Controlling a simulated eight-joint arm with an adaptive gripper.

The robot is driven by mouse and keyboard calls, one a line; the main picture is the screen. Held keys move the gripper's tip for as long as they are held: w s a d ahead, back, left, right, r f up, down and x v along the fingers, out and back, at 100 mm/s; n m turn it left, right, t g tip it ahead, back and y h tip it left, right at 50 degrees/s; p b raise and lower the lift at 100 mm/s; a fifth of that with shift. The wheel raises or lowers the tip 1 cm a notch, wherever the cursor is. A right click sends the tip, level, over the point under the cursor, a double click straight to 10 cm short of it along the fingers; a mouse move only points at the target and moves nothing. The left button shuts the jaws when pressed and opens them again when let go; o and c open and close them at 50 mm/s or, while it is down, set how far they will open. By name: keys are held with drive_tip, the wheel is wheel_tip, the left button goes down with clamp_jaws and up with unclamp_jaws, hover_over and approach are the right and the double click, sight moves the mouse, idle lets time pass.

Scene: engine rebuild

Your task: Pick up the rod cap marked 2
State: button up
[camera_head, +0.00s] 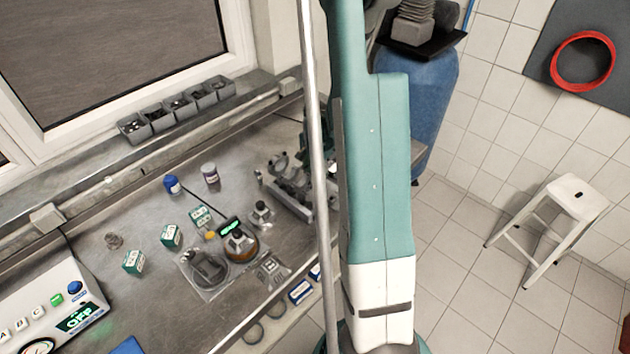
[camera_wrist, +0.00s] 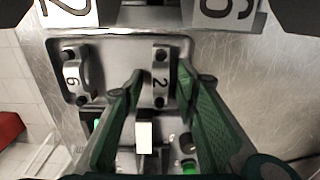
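In the wrist view the rod cap marked 2 (camera_wrist: 160,80) is a grey metal arch with a bolt hole at each end, lying in a shallow grey tray (camera_wrist: 115,50). My gripper (camera_wrist: 160,76) is open, its two green-padded fingers on either side of this cap, with visible gaps. I cannot tell how far the fingertips are above the tray. A similar cap marked 6 (camera_wrist: 73,75) lies to the left, outside the fingers.
Large labels 2 (camera_wrist: 68,12) and 6 (camera_wrist: 228,10) stand at the wrist view's top edge. In the head view the metal bench holds green boxes (camera_head: 172,236), a control box (camera_head: 45,310) and engine parts (camera_head: 290,185). A white stool (camera_head: 570,196) stands on the floor at right.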

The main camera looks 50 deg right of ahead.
sight(316, 177)
drive_tip(key=shift+c, duration=0.5)
clamp_jaws()
drive_tip(key=shift+r, duration=0.15)
drive_tip(key=shift+r+b, duration=0.3)
drive_tip(key=shift+r, duration=4.55)
